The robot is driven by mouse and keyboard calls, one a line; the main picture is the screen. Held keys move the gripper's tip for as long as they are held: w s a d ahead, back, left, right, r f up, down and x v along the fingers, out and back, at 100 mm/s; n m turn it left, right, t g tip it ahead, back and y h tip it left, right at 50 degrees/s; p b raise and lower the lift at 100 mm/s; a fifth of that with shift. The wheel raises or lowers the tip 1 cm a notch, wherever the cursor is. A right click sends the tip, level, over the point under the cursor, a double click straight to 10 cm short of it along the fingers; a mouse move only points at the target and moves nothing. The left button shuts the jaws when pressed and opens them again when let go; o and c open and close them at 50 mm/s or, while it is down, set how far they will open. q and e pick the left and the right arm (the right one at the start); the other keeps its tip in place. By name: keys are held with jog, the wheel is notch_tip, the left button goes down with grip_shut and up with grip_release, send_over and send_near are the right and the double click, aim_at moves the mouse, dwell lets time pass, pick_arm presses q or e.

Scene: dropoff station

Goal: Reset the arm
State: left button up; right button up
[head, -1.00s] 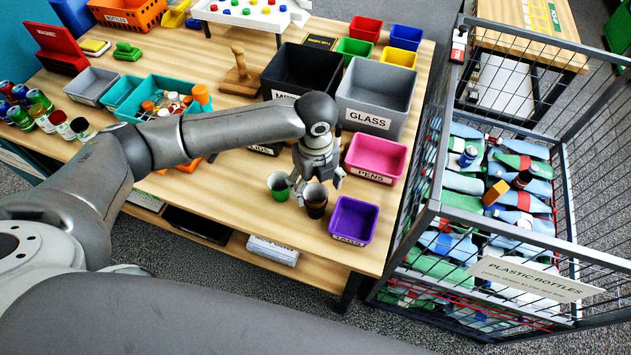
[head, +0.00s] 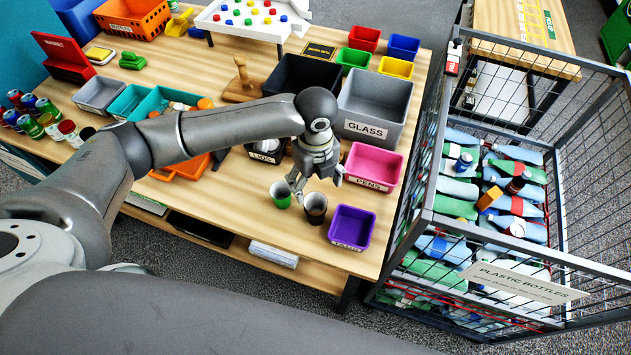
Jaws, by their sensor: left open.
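My left arm reaches in from the left across the wooden table. My left gripper (head: 317,185) is open and points down over the front part of the table. My right gripper is not in view.
A purple TAGS bin (head: 351,227), a pink PENS bin (head: 373,167) and a grey GLASS bin (head: 374,110) stand close to the right. A wire cage (head: 424,190) of plastic bottles stands beyond the table's right edge.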

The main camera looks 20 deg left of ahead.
pick_arm(q)
jog(key=shift+r, duration=0.35)
dwell(0.3)
